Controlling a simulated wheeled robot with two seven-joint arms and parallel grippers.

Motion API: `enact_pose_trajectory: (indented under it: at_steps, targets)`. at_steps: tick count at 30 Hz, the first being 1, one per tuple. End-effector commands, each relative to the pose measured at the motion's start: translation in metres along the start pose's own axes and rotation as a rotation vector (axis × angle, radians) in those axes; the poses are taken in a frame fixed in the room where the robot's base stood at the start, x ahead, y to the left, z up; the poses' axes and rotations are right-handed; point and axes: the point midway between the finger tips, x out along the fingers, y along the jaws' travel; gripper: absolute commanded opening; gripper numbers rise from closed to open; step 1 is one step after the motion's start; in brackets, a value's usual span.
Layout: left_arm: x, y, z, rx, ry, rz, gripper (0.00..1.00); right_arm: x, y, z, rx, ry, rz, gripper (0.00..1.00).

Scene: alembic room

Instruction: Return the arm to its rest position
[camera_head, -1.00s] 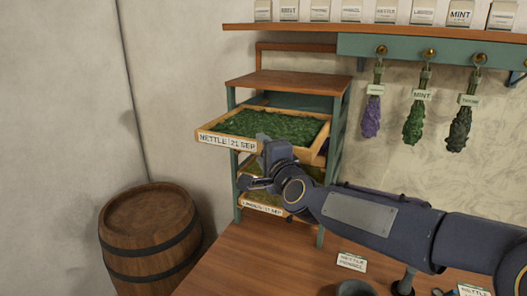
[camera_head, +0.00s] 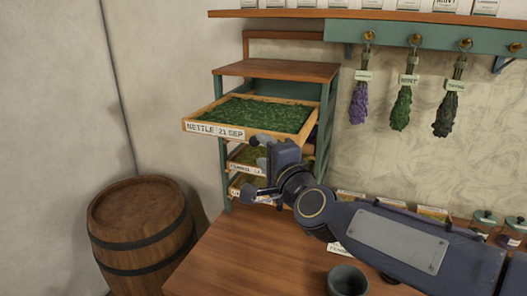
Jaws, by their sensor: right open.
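My right arm comes in from the lower right. Its gripper (camera_head: 257,168) is open and empty, in front of the drying rack (camera_head: 221,153). It is pictured just below the front right of the top tray, labelled "NETTLE 21 SEP" (camera_head: 214,130). That tray is pulled out and full of green leaves. I cannot tell whether the gripper touches the tray. Lower trays (camera_head: 246,168) are partly hidden behind the gripper. My left gripper is not in view.
A wooden barrel (camera_head: 140,212) stands at the left. The wooden table (camera_head: 225,262) holds a dark bowl (camera_head: 347,280) and jars (camera_head: 484,222) at the right. Herb bundles (camera_head: 401,107) hang from a green rail under a shelf (camera_head: 400,16).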

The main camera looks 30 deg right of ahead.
Motion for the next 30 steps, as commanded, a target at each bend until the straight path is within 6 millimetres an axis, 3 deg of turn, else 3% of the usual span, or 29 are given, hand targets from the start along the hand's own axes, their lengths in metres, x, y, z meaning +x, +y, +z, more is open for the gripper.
enact_pose_trajectory:
  at_steps: [9, 13, 18, 24, 27, 30]
  targets:
    - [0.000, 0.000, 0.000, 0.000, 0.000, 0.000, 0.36, -0.002, 0.002, 0.001, -0.013, -0.009, 0.006, 0.44]
    - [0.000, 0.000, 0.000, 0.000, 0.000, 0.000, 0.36, -0.020, 0.022, 0.016, -0.154, -0.112, 0.078, 0.44]
    - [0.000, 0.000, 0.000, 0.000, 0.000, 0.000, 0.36, -0.088, 0.099, 0.045, -0.550, -0.416, 0.290, 0.44]
    - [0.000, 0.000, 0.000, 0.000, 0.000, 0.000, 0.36, -0.180, 0.186, 0.052, -0.908, -0.768, 0.515, 0.44]
    - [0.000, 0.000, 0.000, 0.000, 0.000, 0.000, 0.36, -0.213, 0.212, 0.050, -1.003, -0.889, 0.585, 0.44]
    - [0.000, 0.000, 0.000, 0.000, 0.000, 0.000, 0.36, -0.232, 0.225, 0.048, -1.052, -0.961, 0.624, 0.44]
